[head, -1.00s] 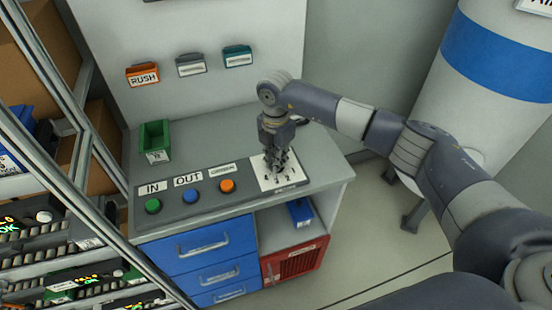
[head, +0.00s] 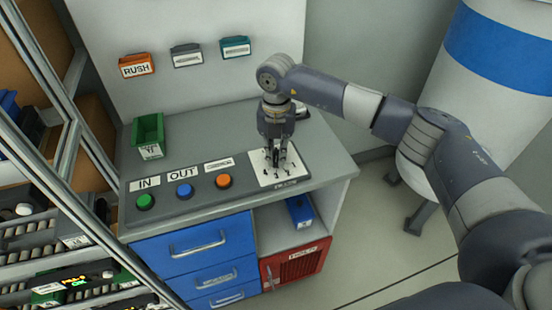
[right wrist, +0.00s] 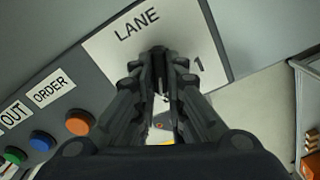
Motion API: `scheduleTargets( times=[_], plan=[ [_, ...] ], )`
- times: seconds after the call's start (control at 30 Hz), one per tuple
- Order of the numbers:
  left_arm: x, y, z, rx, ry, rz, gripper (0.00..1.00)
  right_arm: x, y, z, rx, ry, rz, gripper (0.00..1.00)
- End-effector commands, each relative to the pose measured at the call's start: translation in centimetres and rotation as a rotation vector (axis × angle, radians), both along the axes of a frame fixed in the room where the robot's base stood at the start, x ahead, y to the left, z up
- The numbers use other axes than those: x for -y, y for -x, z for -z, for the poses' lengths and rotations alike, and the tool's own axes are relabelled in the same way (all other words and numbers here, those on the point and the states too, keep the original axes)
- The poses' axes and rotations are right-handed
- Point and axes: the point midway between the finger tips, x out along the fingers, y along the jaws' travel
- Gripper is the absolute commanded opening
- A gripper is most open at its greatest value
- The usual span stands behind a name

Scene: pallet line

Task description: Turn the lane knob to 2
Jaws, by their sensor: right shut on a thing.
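The white lane plate (head: 291,178) lies at the right end of the grey button panel on the bench, with small digits along its front edge. In the right wrist view the plate (right wrist: 112,45) shows the word LANE and a 1. My right gripper (head: 276,163) points down over the plate, shut on the lane knob. The knob is almost wholly hidden by the fingers, so I cannot tell which digit it points at. In the right wrist view the gripper's fingers (right wrist: 160,85) converge over the plate. My left gripper is in neither view.
Green (head: 146,201), blue (head: 185,190) and orange (head: 223,181) buttons sit left of the plate. A green bin (head: 149,130) stands behind them. A rack stands at the left.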

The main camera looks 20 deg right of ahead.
Motion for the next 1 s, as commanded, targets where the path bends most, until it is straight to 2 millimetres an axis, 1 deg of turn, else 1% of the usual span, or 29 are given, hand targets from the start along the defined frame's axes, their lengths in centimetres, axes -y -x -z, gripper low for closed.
scheduleTargets(
  times=[0.03, 0.5, 0.7, 1.0],
  plan=[
    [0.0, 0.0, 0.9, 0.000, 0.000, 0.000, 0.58, 0.0, -0.1, 0.3, 0.004, -0.002, -0.046, 0.00],
    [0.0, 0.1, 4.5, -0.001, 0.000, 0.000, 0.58, 0.2, -0.1, 0.2, 0.003, 0.000, -0.478, 0.00],
    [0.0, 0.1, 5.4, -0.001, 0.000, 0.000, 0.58, 0.3, 0.0, 0.1, 0.002, -0.001, -0.625, 0.00],
    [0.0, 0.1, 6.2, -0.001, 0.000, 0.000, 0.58, 0.3, 0.0, 0.0, 0.003, 0.001, -0.754, 0.00]
  ],
)
